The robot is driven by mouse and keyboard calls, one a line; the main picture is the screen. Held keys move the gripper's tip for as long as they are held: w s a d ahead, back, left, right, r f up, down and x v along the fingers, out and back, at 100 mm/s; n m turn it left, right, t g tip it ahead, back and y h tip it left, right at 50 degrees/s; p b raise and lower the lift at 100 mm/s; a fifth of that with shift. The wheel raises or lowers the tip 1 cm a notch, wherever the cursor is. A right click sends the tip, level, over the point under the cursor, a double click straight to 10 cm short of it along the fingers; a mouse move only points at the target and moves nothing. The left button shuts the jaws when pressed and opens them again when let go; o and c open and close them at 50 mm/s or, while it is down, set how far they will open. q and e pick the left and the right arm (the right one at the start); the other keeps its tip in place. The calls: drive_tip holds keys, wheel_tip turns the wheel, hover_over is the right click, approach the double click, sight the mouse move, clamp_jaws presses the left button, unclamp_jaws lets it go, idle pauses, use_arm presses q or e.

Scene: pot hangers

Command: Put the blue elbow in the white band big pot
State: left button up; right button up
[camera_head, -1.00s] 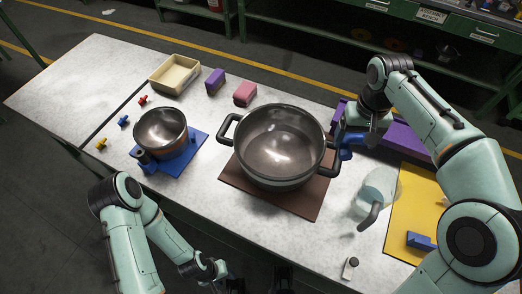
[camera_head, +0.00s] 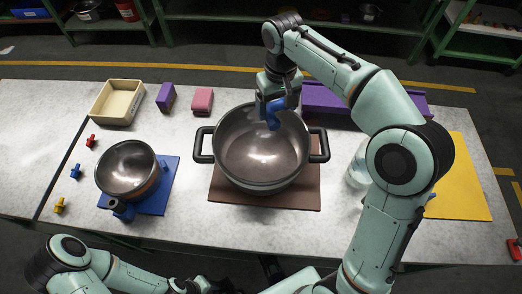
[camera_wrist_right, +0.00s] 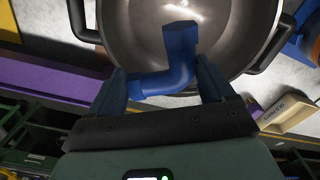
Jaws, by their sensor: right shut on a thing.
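The big pot (camera_head: 250,160) is dark metal with two black side handles and stands on a brown board (camera_head: 225,190). Any white band on it is hard to make out now. My right gripper (camera_head: 276,98) is shut on the blue elbow (camera_head: 272,115) and holds it over the far part of the pot's opening. In the right wrist view the blue elbow (camera_wrist_right: 180,62) sits between the fingers of the right gripper (camera_wrist_right: 165,80), with the pot's interior (camera_wrist_right: 215,18) behind it. My left gripper (camera_head: 190,286) is small at the bottom edge; its jaws are unclear.
A smaller pot (camera_head: 127,168) with a copper-coloured band stands on a blue board (camera_head: 158,197) to the left. A cream bin (camera_head: 117,103), purple block (camera_head: 166,97) and pink block (camera_head: 202,101) stand behind. A purple container (camera_head: 325,100), clear jar (camera_head: 358,168) and yellow mat (camera_head: 460,190) are right.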

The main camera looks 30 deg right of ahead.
drive_tip(key=b, duration=0.2)
approach(274, 151)
use_arm(q)
drive_tip(key=shift+s+f+b, duration=0.2)
drive_tip(key=shift+s+f, duration=0.1)
drive_tip(key=shift+f, duration=0.5)
drive_tip(key=shift+s+f+b, duration=0.2)
drive_tip(key=shift+s+f, duration=0.1)
drive_tip(key=shift+f, duration=0.45)
use_arm(e)
drive_tip(key=shift+f, duration=3.15)
drive_tip(key=shift+f, duration=0.15)
drive_tip(key=o, duration=1)
use_arm(q)
drive_tip(key=shift+f, duration=0.1)
use_arm(e)
drive_tip(key=shift+r, duration=0.35)
use_arm(q)
drive_tip(key=shift+w+r+p, duration=0.25)
drive_tip(key=shift+r+p, duration=0.6)
drive_tip(key=shift+r, duration=0.1)
use_arm(e)
wheel_tip(274, 151, up, 12)
drive_tip(key=shift+f, duration=0.15)
